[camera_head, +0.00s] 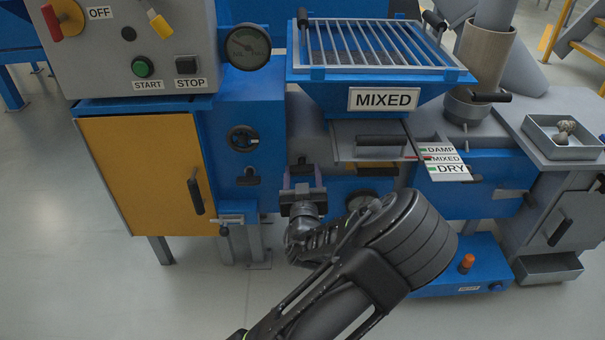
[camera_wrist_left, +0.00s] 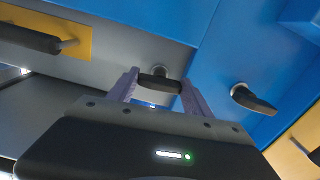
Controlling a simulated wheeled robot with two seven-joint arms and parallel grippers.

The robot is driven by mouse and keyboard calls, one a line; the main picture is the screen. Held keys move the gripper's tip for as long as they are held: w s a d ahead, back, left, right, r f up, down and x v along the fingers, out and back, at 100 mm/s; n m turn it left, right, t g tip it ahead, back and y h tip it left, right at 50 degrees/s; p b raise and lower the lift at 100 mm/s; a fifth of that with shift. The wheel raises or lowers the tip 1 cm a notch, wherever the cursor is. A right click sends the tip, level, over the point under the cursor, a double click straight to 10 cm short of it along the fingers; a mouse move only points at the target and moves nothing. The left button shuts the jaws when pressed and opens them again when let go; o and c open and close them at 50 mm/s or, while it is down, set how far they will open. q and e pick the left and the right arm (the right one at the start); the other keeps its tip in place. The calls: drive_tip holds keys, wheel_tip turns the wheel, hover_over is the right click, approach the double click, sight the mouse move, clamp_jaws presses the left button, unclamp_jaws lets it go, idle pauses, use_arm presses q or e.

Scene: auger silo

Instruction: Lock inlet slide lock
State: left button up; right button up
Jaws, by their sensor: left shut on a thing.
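My left gripper (camera_head: 303,180) is in front of the machine, below and left of the MIXED hopper. In the left wrist view its two purple fingers (camera_wrist_left: 158,88) stand on either side of a small black turn handle (camera_wrist_left: 160,84) and are shut on it. This handle, apparently the inlet slide lock, sits on a round stub on a grey panel; in the head view the gripper largely hides it. The grey inlet slide plate (camera_head: 345,150) with its black bar handle (camera_head: 381,140) lies under the hopper, right of the gripper. My right gripper is not in view.
Another black handle (camera_wrist_left: 252,98) sits on the blue panel beside the held one. A yellow door (camera_head: 140,175) stands left, below the control box (camera_head: 135,50). The DAMP, MIXED, DRY label plate (camera_head: 447,160) is right of the slide. A grey tray (camera_head: 575,151) is far right.

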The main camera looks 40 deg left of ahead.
use_arm(q)
drive_tip(key=c, duration=0.7)
drive_tip(key=shift+r+m+p, duration=0.1)
drive_tip(key=shift+m+p, duration=0.35)
drive_tip(key=shift+m, duration=0.05)
drive_tip(key=shift+c, duration=0.2)
drive_tip(key=o, duration=1.4)
drive_tip(key=shift+c, duration=0.2)
drive_tip(key=p+v, duration=0.2)
drive_tip(key=v, duration=0.6)
